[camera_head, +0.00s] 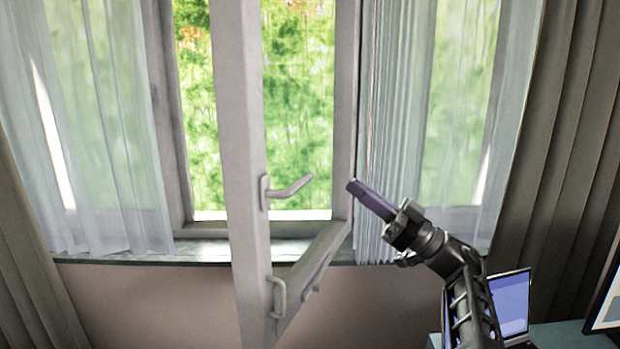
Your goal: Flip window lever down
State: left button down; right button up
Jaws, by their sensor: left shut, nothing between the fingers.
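The window sash (243,130) stands swung open toward me, its edge running down the middle of the view. A grey lever (288,190) is mounted on the sash; it sticks out to the right, sloping slightly up toward its tip. A second small handle (278,297) sits low on the sash and hangs vertically.
Sheer white curtains (100,130) hang at both sides, and brown drapes (560,120) hang outside them. The window sill (200,250) runs behind the sash. A laptop-like screen (511,302) stands on a teal surface (565,336) at lower right, near my arm.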

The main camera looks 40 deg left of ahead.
pick_arm(q)
jog(key=shift+a, duration=0.15)
jog(key=p+x, duration=0.5)
jog(key=x, duration=0.5)
jog(key=f, duration=0.2)
jog(key=f+p, duration=0.1)
jog(key=f, duration=0.1)
jog(key=shift+s+a, duration=0.15)
jog(key=shift+a, duration=0.25)
jog(key=shift+f, duration=0.15)
